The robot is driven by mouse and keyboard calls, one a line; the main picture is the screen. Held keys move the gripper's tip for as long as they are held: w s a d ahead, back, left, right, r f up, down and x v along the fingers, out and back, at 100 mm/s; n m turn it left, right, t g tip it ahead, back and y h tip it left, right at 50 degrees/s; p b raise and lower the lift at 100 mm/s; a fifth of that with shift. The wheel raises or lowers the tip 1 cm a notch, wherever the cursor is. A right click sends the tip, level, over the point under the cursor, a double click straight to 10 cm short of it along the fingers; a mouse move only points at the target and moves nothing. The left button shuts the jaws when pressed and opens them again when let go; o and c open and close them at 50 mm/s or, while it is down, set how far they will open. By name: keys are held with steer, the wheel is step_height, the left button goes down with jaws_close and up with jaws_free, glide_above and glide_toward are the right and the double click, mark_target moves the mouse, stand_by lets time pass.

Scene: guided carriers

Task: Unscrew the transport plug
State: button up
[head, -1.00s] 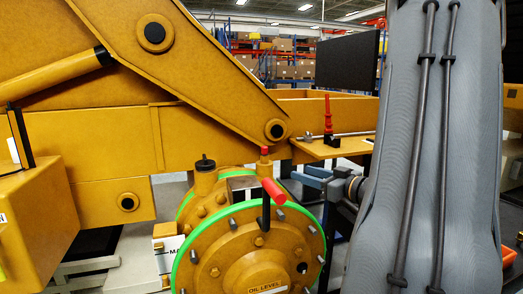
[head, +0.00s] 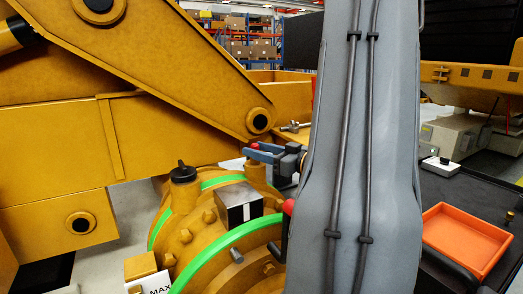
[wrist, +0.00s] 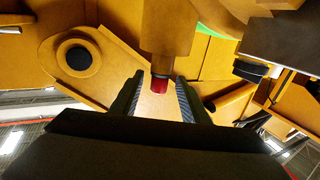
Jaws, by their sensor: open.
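The red transport plug (head: 255,145) sits at the top of a yellow upright neck (head: 256,174) on the yellow housing. In the wrist view the red plug (wrist: 160,83) shows at the end of the yellow neck (wrist: 168,35), with a dark ring between them. My gripper (wrist: 159,82) is open, with one ridged finger on each side of the plug and a gap on both sides. In the head view my gripper (head: 252,153) is small and beside the plug. My arm hides part of the housing.
A black cap (head: 182,172) and a grey block (head: 238,204) stand on the housing near the neck. A red-ended lever (head: 288,207) is partly behind my arm. A yellow beam (head: 200,75) rises behind. An orange tray (head: 466,240) lies at the right.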

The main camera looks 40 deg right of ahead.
steer(key=shift+w+a+p, duration=0.25)
steer(key=shift+w+p, duration=0.05)
steer(key=shift+w, duration=1)
steer(key=shift+w+a+p, duration=0.25)
steer(key=shift+w, duration=1.05)
jaws_close()
